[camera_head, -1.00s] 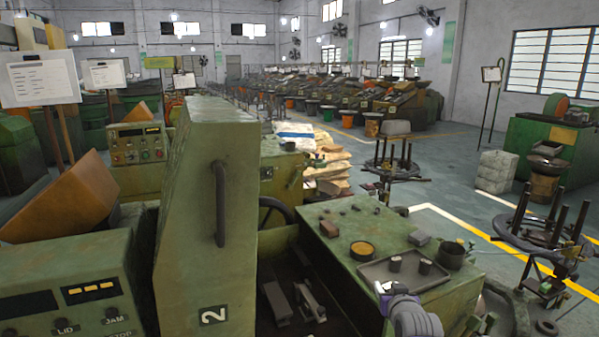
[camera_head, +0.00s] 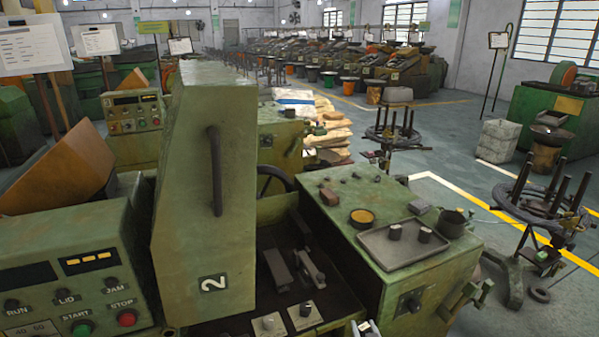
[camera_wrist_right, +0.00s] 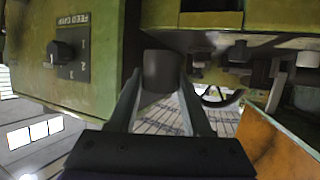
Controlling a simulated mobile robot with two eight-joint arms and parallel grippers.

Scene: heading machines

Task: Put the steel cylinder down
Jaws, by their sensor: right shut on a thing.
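The steel cylinder (camera_wrist_right: 162,70) is dark grey and sits between the fingertips of my right gripper (camera_wrist_right: 160,88) in the right wrist view. The gripper is shut on it. In the head view, only a small light part of my right gripper (camera_head: 366,328) shows at the bottom edge, in front of the green machine, and the held cylinder cannot be made out there. My left gripper is not in view.
A dark cup (camera_head: 452,224), a round yellow-filled dish (camera_head: 361,218) and small blocks sit near the tray. Two light square plates, left (camera_head: 268,325) and right (camera_head: 305,314), lie in the machine's recess. The feed knob panel (camera_wrist_right: 72,52) is close beside the gripper.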

